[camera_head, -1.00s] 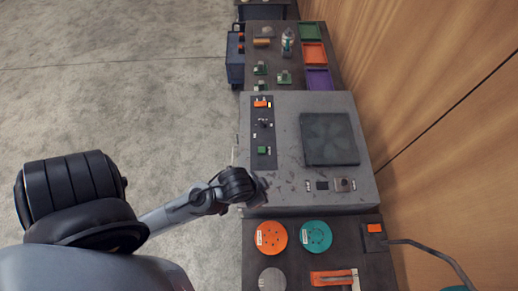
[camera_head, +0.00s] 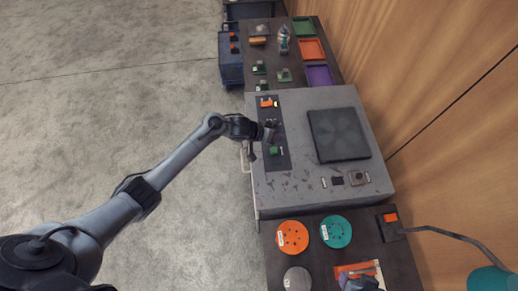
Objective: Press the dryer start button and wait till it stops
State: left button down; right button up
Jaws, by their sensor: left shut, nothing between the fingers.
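The dryer (camera_head: 300,190) is a grey box with a dark square vent (camera_head: 338,134) on its top. A dark control strip (camera_head: 270,117) runs along its left side. On the strip are an orange switch (camera_head: 266,102), a small yellow light (camera_head: 276,103) and a green button (camera_head: 275,150). My left gripper (camera_head: 269,131) is shut and empty. It is over the middle of the strip, between the orange switch and the green button, and hides part of the strip. I cannot tell whether it touches anything.
Behind the dryer, a table holds green, orange (camera_head: 312,50) and purple trays, a bottle and small green parts. In front are orange (camera_head: 292,237) and teal (camera_head: 336,231) discs and a bent grey arm or cable (camera_head: 440,231). A wooden wall stands at right; open floor is at left.

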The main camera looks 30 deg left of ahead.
pick_arm(q)
jog(key=shift+w+a+r+n, duration=0.15)
jog(key=shift+a+n, duration=0.15)
jog(key=shift+a, duration=0.4)
jog(key=b, duration=0.8)
send_over(272, 151)
notch_tip(272, 151, down, 7)
jog(key=shift+w+a+r, duration=0.1)
jog(key=shift+r, duration=0.1)
jog(key=shift+f+b, duration=0.5)
jog(key=shift+f, duration=0.6)
dwell(0.4)
